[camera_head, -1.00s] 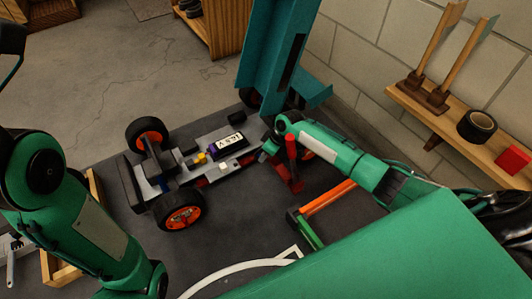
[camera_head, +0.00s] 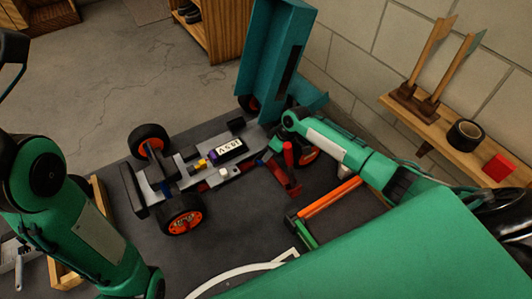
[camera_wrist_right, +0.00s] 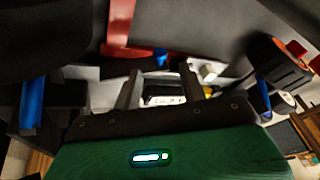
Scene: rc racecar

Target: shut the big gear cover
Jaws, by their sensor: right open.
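The RC car chassis (camera_head: 205,160) lies on the dark mat, with a battery (camera_head: 226,149) on its deck. My right gripper (camera_head: 272,147) is low over the end of the chassis nearest the teal panel. In the right wrist view its fingers (camera_wrist_right: 148,100) are spread, with nothing seen between them but the pale chassis and battery further off. I cannot pick out the big gear cover for certain; my right gripper and wrist hide part of that end. My left arm (camera_head: 75,215) comes in from the left; its gripper is out of view.
A tall teal panel (camera_head: 262,60) stands right behind the car. A red stand (camera_head: 287,170) is close beside my right gripper, with orange and green bars (camera_head: 325,198) nearer. A wooden wall shelf (camera_head: 470,145) holds tools and tape at right. The mat in front of the car is fairly clear.

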